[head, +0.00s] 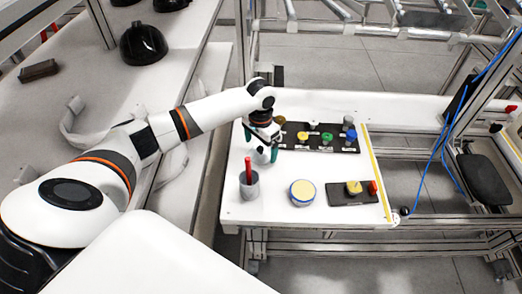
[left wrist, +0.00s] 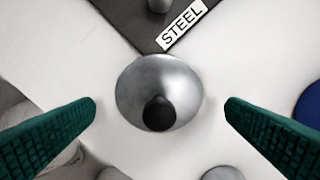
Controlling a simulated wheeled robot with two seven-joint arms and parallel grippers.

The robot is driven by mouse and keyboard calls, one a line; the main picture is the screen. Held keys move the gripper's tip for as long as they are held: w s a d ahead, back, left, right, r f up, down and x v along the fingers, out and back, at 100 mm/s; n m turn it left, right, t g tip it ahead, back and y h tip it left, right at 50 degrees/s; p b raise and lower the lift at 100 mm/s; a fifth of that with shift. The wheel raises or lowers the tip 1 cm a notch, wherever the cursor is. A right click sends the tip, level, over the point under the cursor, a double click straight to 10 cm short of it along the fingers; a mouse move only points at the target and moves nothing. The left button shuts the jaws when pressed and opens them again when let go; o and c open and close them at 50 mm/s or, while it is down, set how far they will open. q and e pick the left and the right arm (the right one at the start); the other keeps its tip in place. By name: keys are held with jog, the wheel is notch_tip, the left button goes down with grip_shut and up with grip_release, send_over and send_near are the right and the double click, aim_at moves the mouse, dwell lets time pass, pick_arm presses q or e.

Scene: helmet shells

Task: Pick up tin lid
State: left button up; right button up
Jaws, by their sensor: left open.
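The tin lid is a round, shiny grey metal piece with a black knob; it is in the middle of the left wrist view (left wrist: 145,78). In the head view it shows as a small pale grey shape (head: 261,157) on the white table, partly hidden by my gripper. My left gripper (head: 262,146) is above it, pointing down. Its two green fingers are apart, one on each side of the lid, with clear gaps and nothing between them touching. My right gripper is not in view.
A dark board (head: 318,146) with several coloured knobs lies behind the lid; its STEEL label (left wrist: 182,40) is close by. A grey cup (head: 249,187) with a red item, a blue-rimmed round tin (head: 302,192) and a smaller dark board (head: 340,199) stand in front.

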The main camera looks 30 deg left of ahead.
pick_arm(q)
jog(key=shift+a+f, duration=0.1)
jog(key=shift+f, duration=0.8)
jog(key=shift+r, duration=0.1)
jog(key=c, duration=1)
